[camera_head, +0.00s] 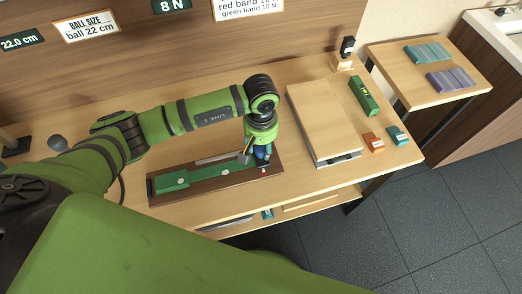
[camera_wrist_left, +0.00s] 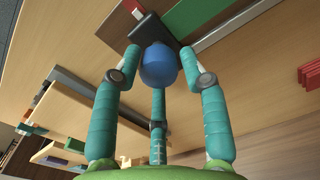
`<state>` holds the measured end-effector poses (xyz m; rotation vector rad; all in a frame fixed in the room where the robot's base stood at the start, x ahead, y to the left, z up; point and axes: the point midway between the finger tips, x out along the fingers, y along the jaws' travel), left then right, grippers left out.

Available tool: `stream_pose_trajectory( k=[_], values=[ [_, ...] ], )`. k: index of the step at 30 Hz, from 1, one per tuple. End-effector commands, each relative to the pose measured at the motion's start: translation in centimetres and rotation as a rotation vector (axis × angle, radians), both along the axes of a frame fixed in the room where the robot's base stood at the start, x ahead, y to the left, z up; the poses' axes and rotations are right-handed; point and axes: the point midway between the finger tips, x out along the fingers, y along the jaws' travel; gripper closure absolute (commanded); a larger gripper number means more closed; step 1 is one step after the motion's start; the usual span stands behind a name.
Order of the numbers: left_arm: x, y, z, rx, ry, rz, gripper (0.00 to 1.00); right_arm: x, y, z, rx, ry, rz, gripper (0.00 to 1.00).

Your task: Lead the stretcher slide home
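The slide track (camera_head: 160,199) is a long brown base with a green strip (camera_head: 205,176) along it, lying near the table's front edge. A dark block (camera_wrist_left: 151,30) with a round blue knob (camera_wrist_left: 158,67) sits on the track. My left gripper (camera_head: 262,156) is at the track's right end, over the block. In the left wrist view its three teal fingers (camera_wrist_left: 159,72) close around the blue knob, with the tips bent inward against its sides. The head view mostly hides the knob and block behind the gripper. My right gripper is not in view.
A raised wooden board (camera_head: 318,115) stands right of the track. Beyond it are a green level-like bar (camera_head: 363,96), an orange block (camera_head: 373,142) and a teal block (camera_head: 398,135). A side table (camera_head: 408,85) is at the right. My left arm spans the table's left part.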

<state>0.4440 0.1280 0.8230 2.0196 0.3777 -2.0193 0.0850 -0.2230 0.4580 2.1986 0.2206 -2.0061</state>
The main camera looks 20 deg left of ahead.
Motion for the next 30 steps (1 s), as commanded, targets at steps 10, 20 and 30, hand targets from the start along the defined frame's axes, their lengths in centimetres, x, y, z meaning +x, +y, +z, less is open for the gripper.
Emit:
stream_pose_trajectory(
  k=[10, 20, 30],
  values=[
    [0.1, 0.1, 0.0, 0.002, -0.002, 0.001, 1.00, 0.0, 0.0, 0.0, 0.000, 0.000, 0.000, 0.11],
    [-0.5, 1.2, 0.0, 0.004, -0.004, 0.003, 1.00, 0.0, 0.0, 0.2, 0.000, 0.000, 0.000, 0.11],
    [-1.1, 2.3, 0.2, 0.003, -0.010, 0.005, 1.00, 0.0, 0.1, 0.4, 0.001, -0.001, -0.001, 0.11]
  ],
)
